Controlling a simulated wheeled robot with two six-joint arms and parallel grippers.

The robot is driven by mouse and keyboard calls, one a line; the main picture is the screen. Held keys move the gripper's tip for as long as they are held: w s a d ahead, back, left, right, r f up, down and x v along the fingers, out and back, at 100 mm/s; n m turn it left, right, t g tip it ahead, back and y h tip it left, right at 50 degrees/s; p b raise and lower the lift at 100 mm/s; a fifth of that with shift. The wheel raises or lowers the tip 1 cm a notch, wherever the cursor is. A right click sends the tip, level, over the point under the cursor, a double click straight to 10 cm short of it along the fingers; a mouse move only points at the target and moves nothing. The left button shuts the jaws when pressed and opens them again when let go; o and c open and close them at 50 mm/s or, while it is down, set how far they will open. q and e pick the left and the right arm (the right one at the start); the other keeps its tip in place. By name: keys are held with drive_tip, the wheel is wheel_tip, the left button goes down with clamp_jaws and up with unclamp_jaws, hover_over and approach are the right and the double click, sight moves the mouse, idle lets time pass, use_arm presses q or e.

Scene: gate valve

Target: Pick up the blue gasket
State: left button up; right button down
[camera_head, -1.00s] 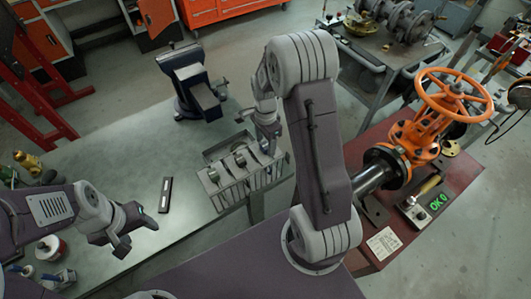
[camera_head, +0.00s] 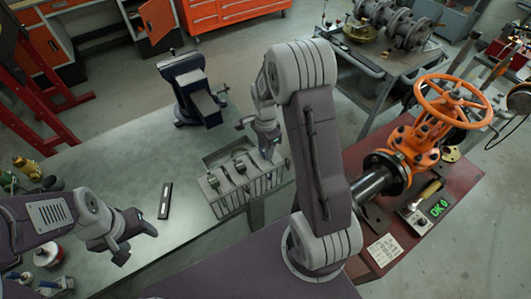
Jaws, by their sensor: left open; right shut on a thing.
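I cannot make out a blue gasket in the head view. My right gripper (camera_head: 257,138) is over the back right part of a grey slotted rack (camera_head: 236,200) on the bench. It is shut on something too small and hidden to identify. The rack holds several small metal-looking parts, one of them at its middle (camera_head: 240,166). My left gripper (camera_head: 137,243) is open and empty above the front left of the bench, well apart from the rack.
A dark vise (camera_head: 192,90) stands behind the rack on the green-grey bench (camera_head: 100,170). A black bar (camera_head: 165,200) lies left of the rack. An orange gate valve (camera_head: 420,140) sits on a red table at right, near a box with a green "OK 0" display (camera_head: 439,207).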

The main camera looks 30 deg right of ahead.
wheel_tip(320, 180, up, 17)
idle(0.4)
drive_tip(key=shift+f, duration=0.2)
idle(0.3)
